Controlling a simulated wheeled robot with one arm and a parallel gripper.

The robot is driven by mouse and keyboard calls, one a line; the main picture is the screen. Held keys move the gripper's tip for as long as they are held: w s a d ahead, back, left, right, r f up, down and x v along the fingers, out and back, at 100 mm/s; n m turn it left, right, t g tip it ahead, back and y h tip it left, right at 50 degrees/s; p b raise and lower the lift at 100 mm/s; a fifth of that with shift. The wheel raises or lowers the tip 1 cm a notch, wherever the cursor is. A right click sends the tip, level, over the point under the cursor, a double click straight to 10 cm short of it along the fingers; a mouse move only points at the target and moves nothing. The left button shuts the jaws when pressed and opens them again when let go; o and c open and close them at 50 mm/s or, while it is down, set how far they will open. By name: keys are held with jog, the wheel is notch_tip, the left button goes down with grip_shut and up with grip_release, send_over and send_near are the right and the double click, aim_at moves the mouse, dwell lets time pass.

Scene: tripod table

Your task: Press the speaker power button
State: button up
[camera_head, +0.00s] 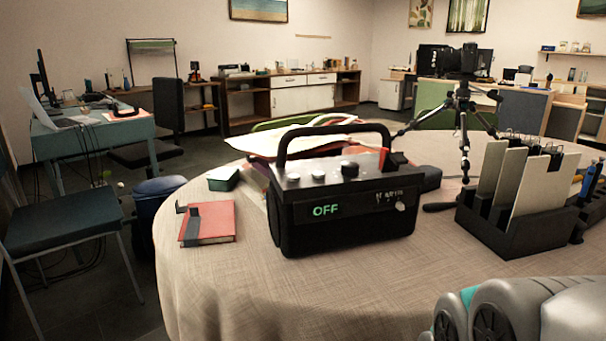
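The speaker (345,205) is a black box with a tall carrying handle (333,129), standing upright on the round table. Its front display (326,210) reads OFF in green. Its top panel carries small pale knobs or buttons (318,176), a larger dark knob (349,169) and a small red part (382,158) at the right. A pale round knob (400,206) sits at the right of its front face. I cannot tell which of these is the power button. Grey parts of my arm show at the bottom right, apart from the speaker. My gripper's fingertips are not in view.
The beige cloth-covered table (260,295) is clear in front of the speaker. A red book (208,224) and a small green box (223,179) lie left. A black rack (515,225) holding boards stands right. A tripod (462,115) and papers (290,140) are behind.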

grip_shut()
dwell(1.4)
